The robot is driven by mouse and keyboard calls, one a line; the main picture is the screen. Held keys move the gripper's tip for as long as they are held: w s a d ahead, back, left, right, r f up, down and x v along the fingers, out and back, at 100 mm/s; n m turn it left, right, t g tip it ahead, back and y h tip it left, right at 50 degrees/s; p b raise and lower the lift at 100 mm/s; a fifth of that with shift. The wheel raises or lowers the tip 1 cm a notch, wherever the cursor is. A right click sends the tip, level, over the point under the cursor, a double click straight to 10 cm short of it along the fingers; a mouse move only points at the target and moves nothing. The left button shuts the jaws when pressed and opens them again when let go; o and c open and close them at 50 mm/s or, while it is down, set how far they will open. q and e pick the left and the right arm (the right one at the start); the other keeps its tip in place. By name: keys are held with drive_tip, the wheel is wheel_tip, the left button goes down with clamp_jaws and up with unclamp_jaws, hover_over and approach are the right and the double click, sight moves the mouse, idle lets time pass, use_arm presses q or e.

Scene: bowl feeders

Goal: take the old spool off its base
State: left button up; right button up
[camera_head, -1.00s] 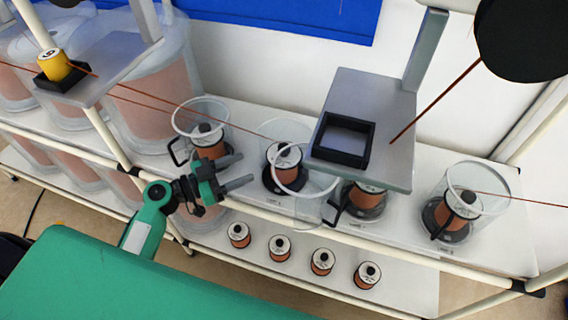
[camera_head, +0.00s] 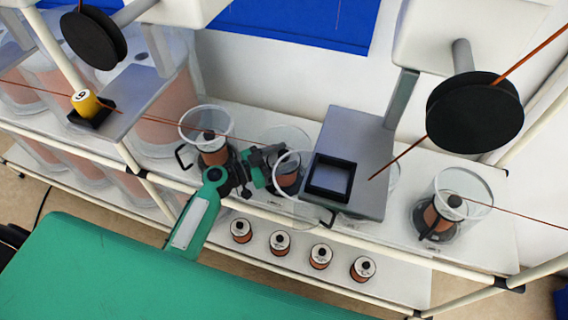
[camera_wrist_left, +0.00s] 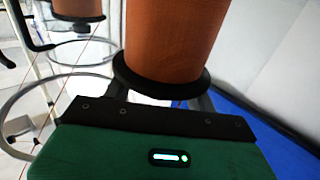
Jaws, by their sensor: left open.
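The spool (camera_head: 286,178), wound with copper-coloured wire, stands on the shelf as the second from the left, partly hidden by my left gripper. In the left wrist view a copper-coloured spool (camera_wrist_left: 170,38) with a black bottom flange stands close in front of the gripper. My left gripper (camera_head: 275,160) is open at the spool; I cannot tell if the fingers touch it. The base under this spool is mostly hidden. My right gripper is not in view.
A clear cover (camera_head: 298,212) lies tilted beside the spool. A grey stand with a black square holder (camera_head: 330,179) rises to the right. Spools in clear covers (camera_head: 214,150) stand on both sides. Several spools (camera_head: 280,243) stand on the lower shelf. A white rail (camera_head: 390,245) runs along the front.

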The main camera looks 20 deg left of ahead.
use_arm(q)
drive_tip(key=shift+w+d, duration=0.2)
drive_tip(key=shift+d, duration=0.05)
drive_tip(key=shift+c, duration=0.3)
clamp_jaws()
idle(1.0)
drive_tip(key=shift+r, duration=0.1)
